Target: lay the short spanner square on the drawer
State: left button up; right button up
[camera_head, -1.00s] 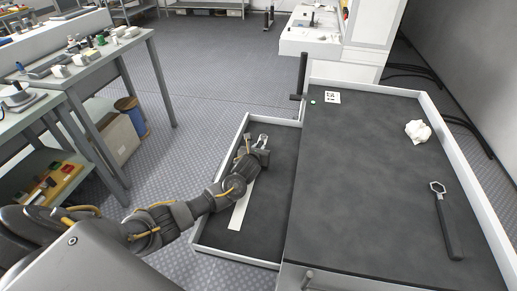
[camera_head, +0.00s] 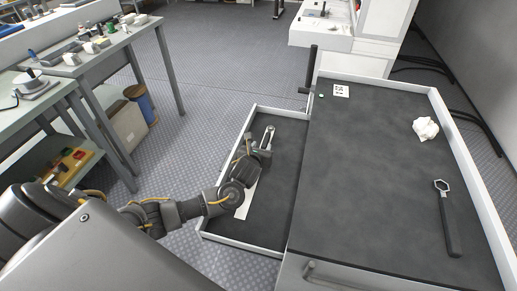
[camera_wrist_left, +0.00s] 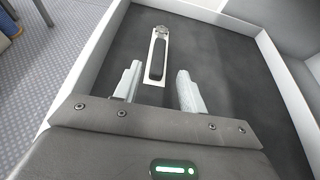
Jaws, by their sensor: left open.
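The short spanner (camera_wrist_left: 161,33), with a black handle and metal head, lies on a white strip (camera_wrist_left: 150,70) in the drawer (camera_wrist_left: 225,60) in the left wrist view. Its head end points away from my gripper, and handle and strip look roughly in line. In the head view the spanner (camera_head: 268,136) shows just beyond my left gripper (camera_head: 258,153); the strip (camera_head: 243,207) is partly hidden by my arm. The drawer's pale rim (camera_head: 240,247) surrounds a dark floor. My left gripper (camera_wrist_left: 159,68) is open, its fingers on either side of the handle's near end, apart from it.
The cart top (camera_head: 365,160) right of the drawer holds a larger spanner (camera_head: 447,218), a crumpled white cloth (camera_head: 425,128) and a marker card (camera_head: 341,91). A dark upright handle (camera_head: 312,68) rises behind the drawer. A workbench (camera_head: 110,50) stands at left.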

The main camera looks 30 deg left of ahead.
pick_arm(q)
jog(key=shift+p+v, duration=0.3)
jog(key=shift+v, duration=1.55)
pick_arm(e)
jog(key=shift+s+d+r, duration=0.15)
jog(key=shift+s, duration=0.6)
